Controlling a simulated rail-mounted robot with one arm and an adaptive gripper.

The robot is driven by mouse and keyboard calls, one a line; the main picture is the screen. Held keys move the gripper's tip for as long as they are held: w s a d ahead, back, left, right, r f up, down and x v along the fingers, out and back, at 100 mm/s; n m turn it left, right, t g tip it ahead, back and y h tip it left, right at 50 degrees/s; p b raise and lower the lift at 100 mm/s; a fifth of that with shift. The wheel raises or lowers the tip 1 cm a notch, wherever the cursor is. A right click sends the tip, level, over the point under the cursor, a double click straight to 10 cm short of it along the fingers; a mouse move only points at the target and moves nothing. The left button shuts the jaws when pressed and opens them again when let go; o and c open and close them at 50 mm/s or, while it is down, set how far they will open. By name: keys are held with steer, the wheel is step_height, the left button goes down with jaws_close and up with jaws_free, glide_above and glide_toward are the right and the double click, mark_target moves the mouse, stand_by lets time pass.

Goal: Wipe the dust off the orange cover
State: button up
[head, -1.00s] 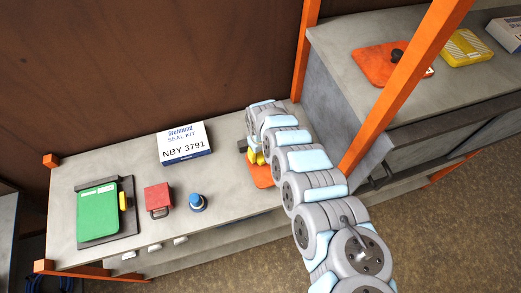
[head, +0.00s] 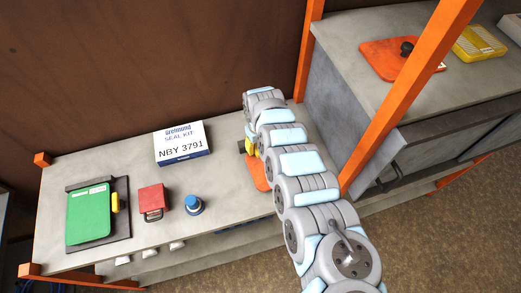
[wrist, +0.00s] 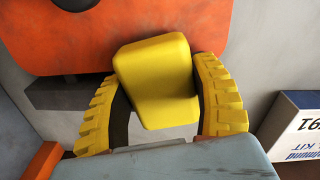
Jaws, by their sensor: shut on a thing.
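The orange cover (head: 259,172) lies on the lower bench, largely hidden behind my arm in the head view. In the wrist view the orange cover (wrist: 205,22) fills the top, with part of a dark round knob and faint darker smudges. I cannot tell how much dust is on it. My gripper (wrist: 158,78) has yellow ridged fingers shut on a yellow sponge-like block (wrist: 152,72). The block overlaps the cover's near edge in the wrist view; I cannot tell whether it touches the cover. In the head view my gripper (head: 250,147) is over the cover.
A seal kit box (head: 182,143), blue-topped object (head: 194,205), red box (head: 151,199) and green folder (head: 90,213) stand left on the bench. Another orange cover (head: 385,63) and a yellow tray (head: 480,43) are on the higher bench. Orange posts (head: 405,95) rise beside my arm.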

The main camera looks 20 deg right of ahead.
steer(key=shift+w+a, duration=0.1)
stand_by(0.3)
step_height(320, 180, up, 6)
steer(key=p, duration=0.5)
steer(key=shift+p, duration=0.4)
steer(key=shift+r, duration=0.1)
steer(key=shift+r+p, duration=1.35)
steer(key=shift+r, duration=0.05)
